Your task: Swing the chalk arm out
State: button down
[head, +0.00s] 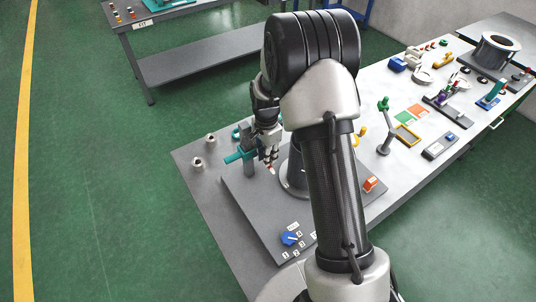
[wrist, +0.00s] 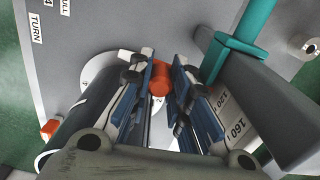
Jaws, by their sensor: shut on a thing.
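My gripper (head: 270,160) reaches down over the near left end of the bench, and its fingers also show in the wrist view (wrist: 161,70). They are shut on a small red-orange knob (wrist: 159,82). In the head view a pale piece with a red end (head: 272,170) shows at the fingertips; I cannot tell how much of it is the chalk arm. A flanged grey cylinder (head: 291,180) stands just right of the gripper, partly hidden by my arm. Its pale flange shows behind the fingers (wrist: 98,68). The arm's pivot is hidden.
A grey post with a teal bar (head: 248,158) stands close left of my gripper; the bar is near the fingers in the wrist view (wrist: 240,42). A blue knob (head: 290,239) and an orange part (head: 371,184) sit on the plate. Several other fixtures fill the bench's far end.

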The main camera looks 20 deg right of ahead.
dwell(0.4)
jog(key=c, duration=1.7)
grip_release()
jog(key=shift+a, duration=0.1)
jog(key=shift+r, duration=0.15)
notch_tip(320, 180, up, 12)
jog(key=shift+f, duration=0.1)
